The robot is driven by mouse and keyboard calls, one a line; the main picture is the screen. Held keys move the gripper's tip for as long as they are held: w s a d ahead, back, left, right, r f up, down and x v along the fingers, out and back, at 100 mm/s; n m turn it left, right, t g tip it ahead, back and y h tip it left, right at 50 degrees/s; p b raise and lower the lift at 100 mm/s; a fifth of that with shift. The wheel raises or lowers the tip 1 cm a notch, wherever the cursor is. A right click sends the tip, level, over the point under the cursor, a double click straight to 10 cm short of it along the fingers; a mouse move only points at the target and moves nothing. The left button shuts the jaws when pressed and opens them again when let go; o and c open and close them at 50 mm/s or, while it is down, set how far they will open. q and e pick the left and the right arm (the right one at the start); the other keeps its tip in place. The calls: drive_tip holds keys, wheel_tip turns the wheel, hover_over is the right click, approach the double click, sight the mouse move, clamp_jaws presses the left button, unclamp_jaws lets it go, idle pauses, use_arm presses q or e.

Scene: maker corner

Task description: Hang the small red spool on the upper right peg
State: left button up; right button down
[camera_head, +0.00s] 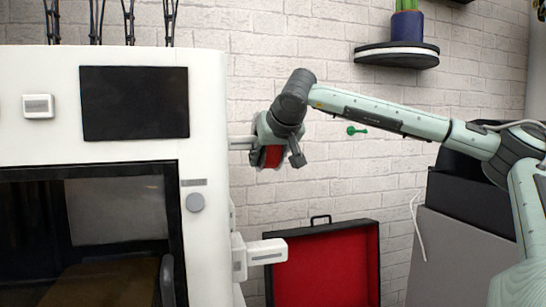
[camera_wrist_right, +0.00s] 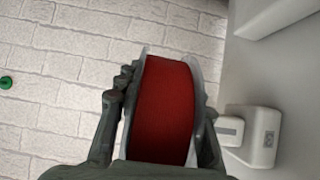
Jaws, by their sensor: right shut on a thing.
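The small red spool (camera_head: 271,156), with pale flanges, is in my right gripper (camera_head: 281,154). The right wrist view shows the red spool (camera_wrist_right: 165,110) between the fingers of the right gripper (camera_wrist_right: 160,120), which is shut on it. The spool is held up at the right side of the white machine, level with the short upper right peg (camera_head: 241,143). The peg's tip is at the gripper's left edge; I cannot tell whether it touches or enters the spool. A lower peg (camera_head: 265,252) sticks out below. My left gripper is not in view.
The white machine (camera_head: 208,120) fills the left side. A red-lined open case (camera_head: 325,265) stands below the arm. A green piece (camera_head: 357,130) is by the brick wall, and a shelf (camera_head: 397,55) is above. A white fitting (camera_wrist_right: 262,137) is right of the spool in the wrist view.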

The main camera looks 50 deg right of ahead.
drive_tip(key=a, duration=0.1)
drive_tip(key=w+a, duration=0.2)
drive_tip(key=a, duration=0.1)
drive_tip(key=shift+w+a+f, duration=0.1)
drive_tip(key=shift+w+f, duration=0.05)
drive_tip(key=shift+f, duration=0.05)
idle(0.7)
drive_tip(key=c, duration=0.9)
unclamp_jaws()
drive_tip(key=shift+f, duration=0.1)
drive_tip(key=v, duration=1.2)
drive_tip(key=shift+d, duration=0.2)
